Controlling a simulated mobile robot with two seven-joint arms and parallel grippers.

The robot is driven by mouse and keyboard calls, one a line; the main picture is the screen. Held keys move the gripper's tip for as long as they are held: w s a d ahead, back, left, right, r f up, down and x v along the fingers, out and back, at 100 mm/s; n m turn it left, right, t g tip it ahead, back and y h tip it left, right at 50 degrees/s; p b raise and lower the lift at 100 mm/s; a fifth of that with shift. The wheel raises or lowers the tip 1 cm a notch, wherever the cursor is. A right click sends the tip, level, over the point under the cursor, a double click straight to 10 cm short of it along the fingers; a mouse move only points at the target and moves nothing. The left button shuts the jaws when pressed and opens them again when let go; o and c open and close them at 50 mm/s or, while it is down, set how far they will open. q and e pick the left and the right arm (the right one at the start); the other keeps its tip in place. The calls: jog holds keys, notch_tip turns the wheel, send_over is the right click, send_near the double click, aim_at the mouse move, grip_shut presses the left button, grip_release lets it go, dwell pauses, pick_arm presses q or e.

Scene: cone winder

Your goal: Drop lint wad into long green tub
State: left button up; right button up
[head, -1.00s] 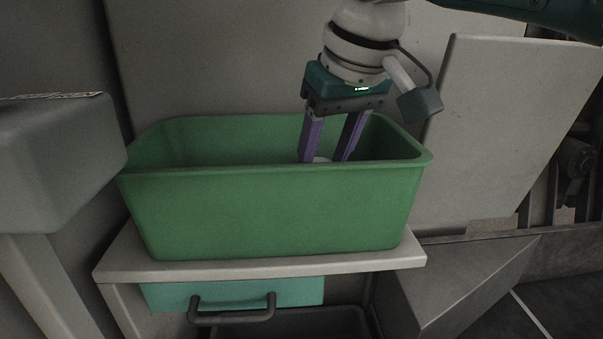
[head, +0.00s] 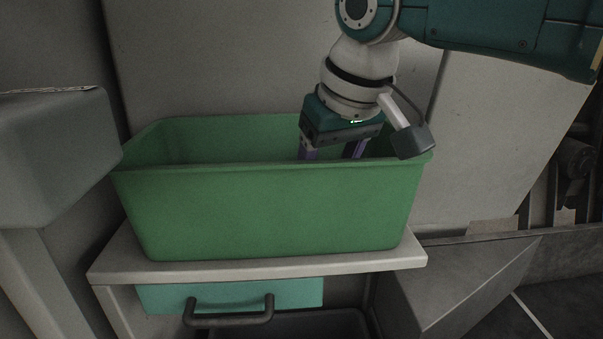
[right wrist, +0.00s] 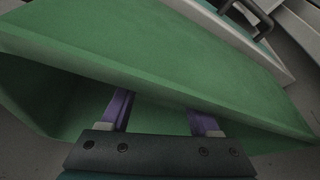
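The long green tub (head: 262,215) stands on a pale shelf. It also fills much of the right wrist view (right wrist: 165,65). My right gripper (head: 332,153) reaches down into the tub's right part, its purple fingers apart and their tips hidden behind the near wall. In the right wrist view the fingers (right wrist: 160,108) pass under the near rim, with their ends hidden. The lint wad is out of sight in both current views, so I cannot tell whether the fingers still hold it. My left gripper is not in view.
The pale shelf (head: 250,268) has a turquoise drawer (head: 300,294) with a dark handle (head: 230,318) below it. A grey machine block (head: 45,155) stands close at the left. Grey panels stand behind the tub and at its right.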

jog(key=shift+o, duration=1.4)
jog(key=shift+r, duration=0.25)
jog(key=p+v, duration=0.6)
jog(key=v, duration=0.6)
jog(key=shift+r+p, duration=0.3)
jog(key=shift+s, duration=0.15)
